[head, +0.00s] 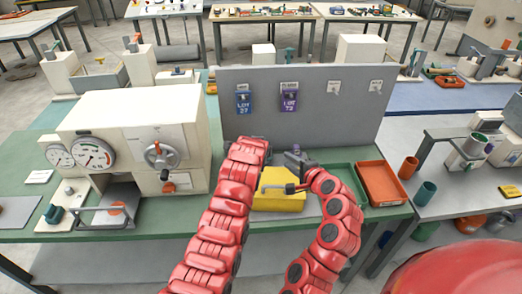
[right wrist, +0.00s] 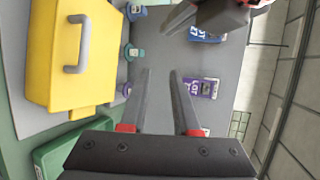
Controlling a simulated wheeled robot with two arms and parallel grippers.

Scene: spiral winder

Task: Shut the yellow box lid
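The yellow box (head: 278,201) sits on the green-topped bench in front of the grey upright panel. In the right wrist view the yellow box (right wrist: 62,62) fills the upper left, with a grey handle (right wrist: 80,45) on its face. The lid looks down on the box, but I cannot tell whether it is fully shut. My right gripper (right wrist: 160,82) is open with nothing between its fingers; the handle lies apart from them. My left gripper (right wrist: 207,14) shows partly at the top of that view; its finger opening is unclear.
The grey panel (head: 330,110) with hanging tags stands behind the box. A green tray (head: 340,180) and an orange tray (head: 381,183) lie to the right. A cream machine with dials (head: 140,125) stands left. My arms cover much of the bench front.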

